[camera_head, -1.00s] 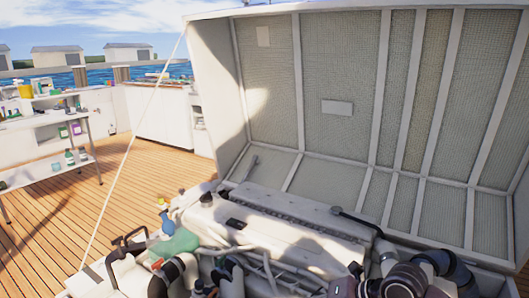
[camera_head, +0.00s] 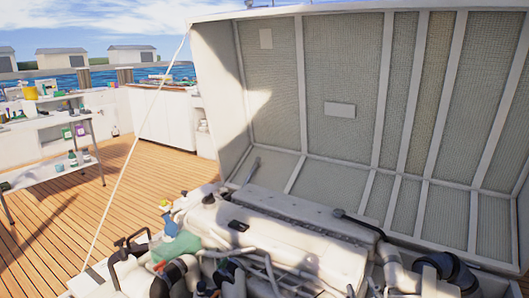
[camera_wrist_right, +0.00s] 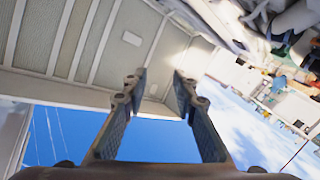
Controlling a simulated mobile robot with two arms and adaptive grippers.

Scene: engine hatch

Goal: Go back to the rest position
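My right gripper (camera_wrist_right: 158,88) shows in the right wrist view with its two dark fingers apart and nothing between them. It points up toward the open hatch lid (camera_wrist_right: 100,40) and blue sky. In the head view I cannot make out its fingers with certainty at the lower edge. My left gripper cannot be made out in the head view. The engine (camera_head: 290,225) lies in the open bay below the raised hatch lid (camera_head: 340,110), with a green cloth-like item (camera_head: 178,246) and a blue-capped bottle (camera_head: 168,224) at its left end.
A shelf table (camera_head: 55,172) with bottles stands at the left on the wooden deck (camera_head: 60,225). White counters (camera_head: 165,118) stand behind. A thin line (camera_head: 130,160) runs from the lid's upper corner to the bay. The deck between is clear.

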